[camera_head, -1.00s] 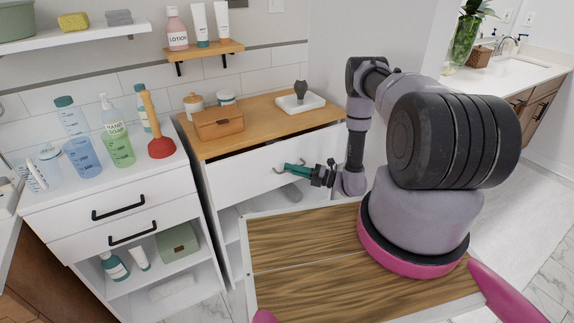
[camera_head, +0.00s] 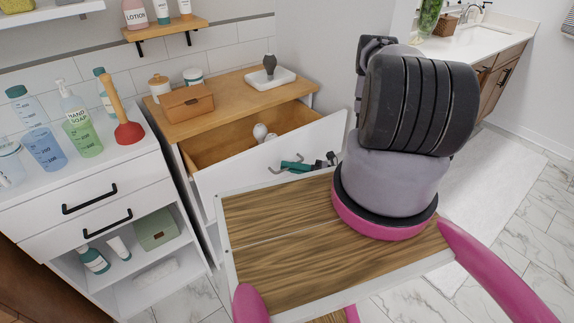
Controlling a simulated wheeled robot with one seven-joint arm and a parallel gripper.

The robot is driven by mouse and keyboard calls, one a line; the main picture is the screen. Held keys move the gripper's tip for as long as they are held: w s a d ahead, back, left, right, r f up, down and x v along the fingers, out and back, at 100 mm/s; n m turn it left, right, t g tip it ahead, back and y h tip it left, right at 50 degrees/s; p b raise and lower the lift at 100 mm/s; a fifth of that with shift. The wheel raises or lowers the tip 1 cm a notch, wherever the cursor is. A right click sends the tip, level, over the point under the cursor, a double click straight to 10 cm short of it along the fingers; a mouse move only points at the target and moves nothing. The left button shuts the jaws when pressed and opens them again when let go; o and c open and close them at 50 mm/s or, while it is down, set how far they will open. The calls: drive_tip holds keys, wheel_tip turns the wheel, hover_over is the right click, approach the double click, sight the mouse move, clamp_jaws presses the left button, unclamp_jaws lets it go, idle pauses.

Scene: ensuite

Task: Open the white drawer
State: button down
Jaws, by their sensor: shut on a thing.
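The white drawer (camera_head: 238,180) is under the wooden top of the cabinet in the middle. It stands well open, with its wooden inside showing and a pale rounded object (camera_head: 261,132) in it. My gripper (camera_head: 288,167), with teal fingers, is at the drawer's front and shut on its grey handle (camera_head: 272,170). The fingers and my arm hide part of the handle and the right part of the drawer front.
An orange-brown box (camera_head: 188,103), a lidded jar and a white tray (camera_head: 270,78) stand on the cabinet top. At left, a white unit holds bottles and a red plunger (camera_head: 129,130); its black-handled drawers (camera_head: 90,198) are shut.

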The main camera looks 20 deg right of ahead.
drive_tip(key=c, duration=0.9)
unclamp_jaws()
drive_tip(key=shift+d, duration=0.15)
drive_tip(key=v, duration=1)
drive_tip(key=shift+s+d+f, duration=0.1)
drive_tip(key=shift+s+d, duration=0.05)
drive_tip(key=shift+d, duration=0.15)
